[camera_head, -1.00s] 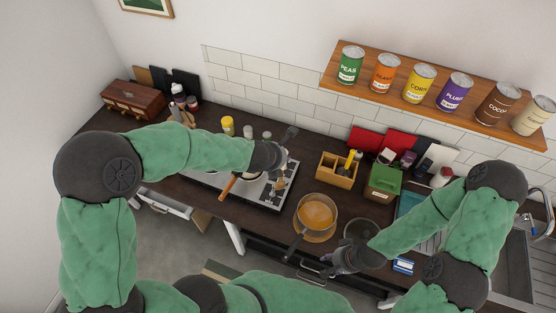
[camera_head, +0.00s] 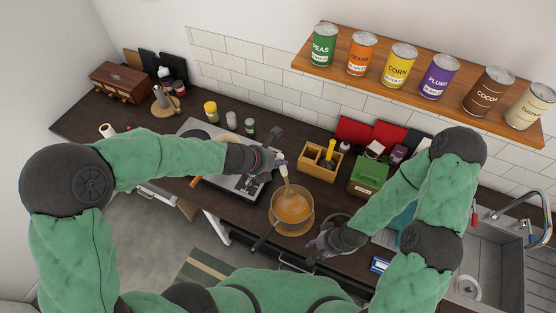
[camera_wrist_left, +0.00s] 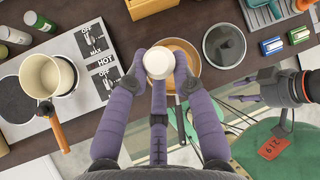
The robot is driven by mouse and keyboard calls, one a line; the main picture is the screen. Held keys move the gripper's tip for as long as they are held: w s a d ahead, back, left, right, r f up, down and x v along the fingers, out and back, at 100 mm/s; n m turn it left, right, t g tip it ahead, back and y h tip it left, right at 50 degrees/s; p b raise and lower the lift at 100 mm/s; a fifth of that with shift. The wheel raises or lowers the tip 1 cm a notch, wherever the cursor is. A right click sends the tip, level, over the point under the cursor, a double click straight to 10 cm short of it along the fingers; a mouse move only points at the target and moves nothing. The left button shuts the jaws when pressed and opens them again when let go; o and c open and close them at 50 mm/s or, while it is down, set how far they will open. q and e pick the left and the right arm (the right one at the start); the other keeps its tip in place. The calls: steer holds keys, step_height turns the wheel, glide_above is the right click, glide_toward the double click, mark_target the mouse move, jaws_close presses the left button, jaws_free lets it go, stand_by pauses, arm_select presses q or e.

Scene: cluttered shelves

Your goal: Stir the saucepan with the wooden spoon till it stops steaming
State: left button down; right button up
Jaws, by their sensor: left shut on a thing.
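The saucepan (camera_head: 303,214) holds an orange-brown liquid and stands on the counter right of the hob. It also shows in the left wrist view (camera_wrist_left: 189,82). My left gripper (camera_head: 281,164) is shut on the wooden spoon (camera_head: 286,182). The spoon points down into the saucepan, its pale handle end up; how deep it dips I cannot tell. In the left wrist view the fingers (camera_wrist_left: 158,66) close around the spoon's pale round end. I make out no steam.
A pale pot (camera_wrist_left: 40,75) with an orange handle stands on the hob (camera_head: 222,140) to the left. A wooden box (camera_head: 318,165) and a green box (camera_head: 368,175) stand behind. Tins line the wall shelf (camera_head: 400,82). The sink is at right.

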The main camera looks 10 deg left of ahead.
step_height(320, 180, down, 12)
steer(key=b, duration=1.1)
steer(key=shift+b, duration=0.35)
steer(key=shift+f, duration=0.15)
